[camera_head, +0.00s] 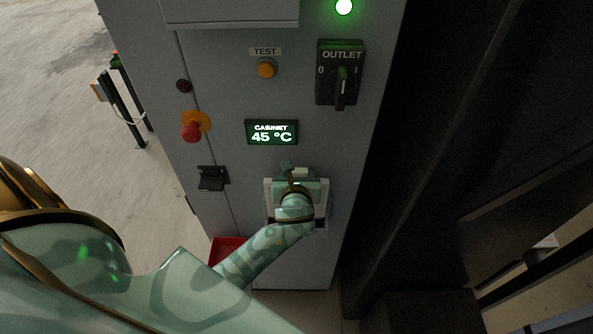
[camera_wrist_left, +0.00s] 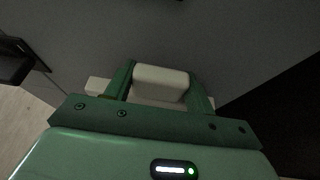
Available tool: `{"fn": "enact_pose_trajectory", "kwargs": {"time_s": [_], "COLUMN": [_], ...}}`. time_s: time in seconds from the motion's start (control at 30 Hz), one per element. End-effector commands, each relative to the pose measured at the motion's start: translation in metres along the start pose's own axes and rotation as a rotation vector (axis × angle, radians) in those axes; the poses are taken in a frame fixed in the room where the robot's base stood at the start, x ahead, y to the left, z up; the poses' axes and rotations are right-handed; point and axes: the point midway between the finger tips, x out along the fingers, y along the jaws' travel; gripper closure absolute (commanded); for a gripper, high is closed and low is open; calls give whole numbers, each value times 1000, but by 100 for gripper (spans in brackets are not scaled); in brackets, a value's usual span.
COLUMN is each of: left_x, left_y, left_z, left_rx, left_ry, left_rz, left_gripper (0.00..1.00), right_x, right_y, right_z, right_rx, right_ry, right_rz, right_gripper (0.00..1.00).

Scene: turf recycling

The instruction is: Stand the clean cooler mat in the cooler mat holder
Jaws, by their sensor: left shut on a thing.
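My left gripper (camera_head: 296,186) is at the front of the grey cabinet, over a pale frame (camera_head: 325,190) that looks like the cooler mat holder. In the left wrist view the green fingers (camera_wrist_left: 160,85) are shut on a whitish block with rounded edges (camera_wrist_left: 161,77), apparently the clean cooler mat. A pale strip (camera_wrist_left: 97,87), likely part of the holder, shows behind the fingers. The gripper and wrist hide most of the mat and the holder's middle in the head view. I cannot tell whether the mat is seated. My right gripper is not in view.
The cabinet (camera_head: 222,110) carries an outlet switch (camera_head: 340,73), an orange test button (camera_head: 266,68), a red knob (camera_head: 192,126), a 45 °C display (camera_head: 271,132) and a black latch (camera_head: 212,178). A red container (camera_head: 226,247) is low at left. Dark structure fills the right.

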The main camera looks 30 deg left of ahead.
Motion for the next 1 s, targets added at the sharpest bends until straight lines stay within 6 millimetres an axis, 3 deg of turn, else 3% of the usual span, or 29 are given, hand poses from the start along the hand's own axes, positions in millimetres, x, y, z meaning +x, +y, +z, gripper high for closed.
{"fn": "enact_pose_trajectory", "kwargs": {"time_s": [0.43,1.0], "left_x": [16,18], "left_y": [-1,-1], "left_z": [-39,-42], "left_rx": [0,1], "left_ry": [0,-1], "left_rz": [-2,-1], "left_gripper": [72,72], "right_x": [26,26], "right_y": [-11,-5], "right_z": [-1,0], "right_rx": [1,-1], "right_ry": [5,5], "right_rz": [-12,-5], "right_gripper": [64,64]}}
